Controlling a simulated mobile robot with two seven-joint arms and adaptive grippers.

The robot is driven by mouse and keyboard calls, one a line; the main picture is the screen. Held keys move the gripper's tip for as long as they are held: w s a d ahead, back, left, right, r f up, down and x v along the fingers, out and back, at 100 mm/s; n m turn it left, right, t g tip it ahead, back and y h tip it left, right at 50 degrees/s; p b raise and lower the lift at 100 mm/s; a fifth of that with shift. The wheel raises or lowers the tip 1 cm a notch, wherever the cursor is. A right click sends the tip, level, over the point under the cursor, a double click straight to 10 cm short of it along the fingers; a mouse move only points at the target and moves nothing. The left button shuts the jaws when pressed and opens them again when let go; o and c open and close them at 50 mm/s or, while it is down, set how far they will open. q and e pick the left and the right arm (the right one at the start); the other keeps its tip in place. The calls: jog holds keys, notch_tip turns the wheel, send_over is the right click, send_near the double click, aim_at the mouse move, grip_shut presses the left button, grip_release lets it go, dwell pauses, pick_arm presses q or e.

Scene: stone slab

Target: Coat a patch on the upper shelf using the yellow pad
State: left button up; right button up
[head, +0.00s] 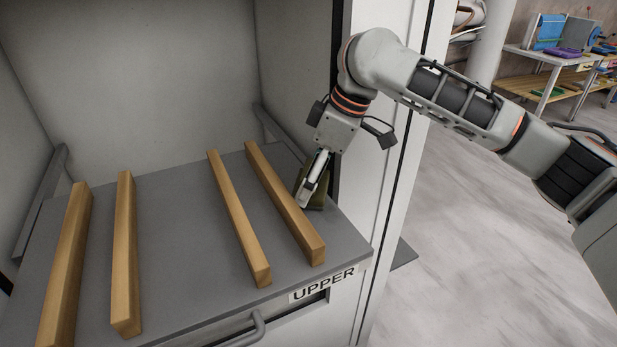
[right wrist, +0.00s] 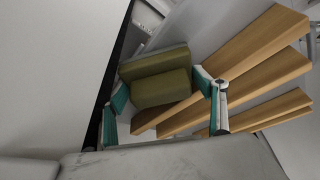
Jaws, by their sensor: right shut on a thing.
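My right gripper (head: 314,180) is over the right side of the grey upper shelf (head: 185,220), between the rightmost wooden bar and the cabinet's side wall. It is shut on the yellow pad (head: 317,200), which looks dark olive and is partly hidden behind the fingers. In the right wrist view the olive pad (right wrist: 160,88) shows between the two teal-lined fingers (right wrist: 165,100). I cannot tell whether the pad touches the shelf. My left gripper is out of view.
Several wooden bars lie front to back on the shelf, including the rightmost bar (head: 290,205) close beside my gripper. An "UPPER" label (head: 323,284) and a handle (head: 245,330) are at the front. The shelf's middle between the bars is clear. A workbench (head: 550,60) stands far right.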

jog(key=shift+w+d+r+m+t, duration=0.15)
jog(key=shift+w+r, duration=0.15)
jog(key=shift+r, duration=0.25)
jog(key=shift+w+d+r+m+t, duration=0.15)
jog(key=shift+w+r, duration=0.1)
jog(key=shift+r, duration=0.25)
jog(key=shift+s, duration=0.2)
jog(key=shift+s+d+f, duration=0.15)
jog(key=shift+s+d, duration=0.45)
jog(key=shift+s, duration=0.05)
jog(key=shift+s+d+f, duration=0.15)
jog(key=shift+s+d, duration=0.05)
jog(key=shift+s, duration=0.55)
jog(key=shift+s+d+f, duration=0.1)
jog(key=shift+s+d, duration=0.45)
jog(key=shift+s, duration=0.95)
jog(key=shift+s+d+f, duration=0.1)
jog(key=shift+s+d, duration=0.5)
jog(key=shift+s, duration=0.95)
jog(key=shift+s+d+f, duration=0.1)
jog(key=shift+s+d, duration=0.45)
jog(key=shift+s, duration=0.95)
jog(key=shift+r, duration=3)
jog(key=shift+r, duration=1.5)
